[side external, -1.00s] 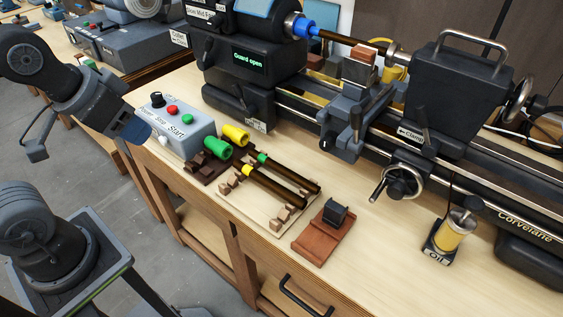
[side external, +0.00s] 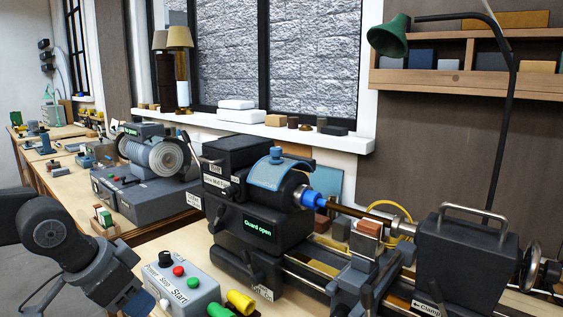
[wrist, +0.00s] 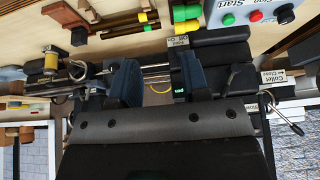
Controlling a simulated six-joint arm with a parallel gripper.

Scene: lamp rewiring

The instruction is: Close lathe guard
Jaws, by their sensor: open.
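The lathe guard (side external: 280,168) is a light blue curved cover, raised over the chuck end of the dark headstock. A display (side external: 258,224) on the headstock reads "Guard open". A blue chuck (side external: 313,199) holds a dark rod below and right of the guard. My gripper (side external: 132,298) is at the lower left, left of the control box and well away from the guard. In the wrist view my gripper (wrist: 160,82) shows two dark blue fingers spread apart with nothing between them. I cannot make out the guard in the wrist view.
A grey control box (side external: 186,288) with coloured buttons stands in front of the headstock. Green and yellow cylinders (side external: 240,302) lie beside it. A second grey machine (side external: 150,185) stands behind left. A green lamp (side external: 390,38) hangs at upper right.

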